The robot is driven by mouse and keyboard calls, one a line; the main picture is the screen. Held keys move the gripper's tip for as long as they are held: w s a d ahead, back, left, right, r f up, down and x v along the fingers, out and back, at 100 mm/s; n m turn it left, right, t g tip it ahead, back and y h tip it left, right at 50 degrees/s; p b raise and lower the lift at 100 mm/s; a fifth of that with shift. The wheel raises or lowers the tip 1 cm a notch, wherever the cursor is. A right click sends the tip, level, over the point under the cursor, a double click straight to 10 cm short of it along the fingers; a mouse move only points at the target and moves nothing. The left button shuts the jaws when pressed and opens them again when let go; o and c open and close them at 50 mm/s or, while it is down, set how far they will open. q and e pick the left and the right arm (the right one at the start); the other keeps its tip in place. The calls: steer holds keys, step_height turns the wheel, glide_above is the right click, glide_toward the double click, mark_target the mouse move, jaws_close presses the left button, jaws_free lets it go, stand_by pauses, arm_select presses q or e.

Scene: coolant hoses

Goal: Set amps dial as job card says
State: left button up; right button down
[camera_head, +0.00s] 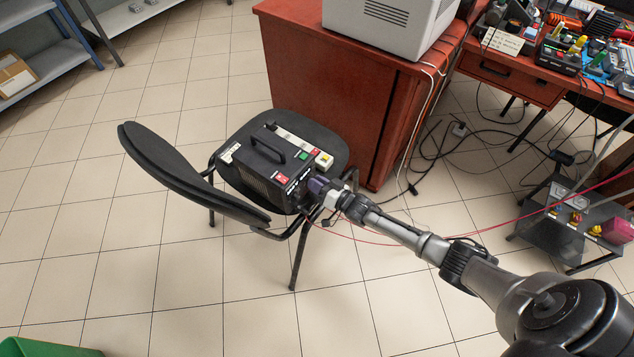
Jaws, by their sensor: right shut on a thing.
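A black box-shaped power unit (262,163) with a top handle sits on the black chair (222,141). It carries red, green and yellow labels or parts on its top. My right gripper (314,190) reaches in from the lower right and is shut at the unit's front face, where the amps dial would be. The gripper covers the dial, so its pointer and scale cannot be read. My left gripper is not in view.
A red-brown cabinet (330,90) stands close behind the chair, with a pale machine (390,22) on top. Cables (480,142) lie on the floor to the right. A low grey trolley (560,215) stands at the right. The tiled floor (110,220) at left is open.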

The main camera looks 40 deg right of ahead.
stand_by(0.3)
steer(key=c, duration=1.4)
jaws_free()
steer(key=o, duration=0.4)
steer(key=shift+s, duration=0.1)
steer(key=shift+s+d+r+p, duration=0.1)
steer(key=shift+s+p, duration=0.2)
steer(key=shift+s, duration=0.05)
steer(key=p+v, duration=0.4)
steer(key=v, duration=0.9)
steer(key=shift+p, duration=0.35)
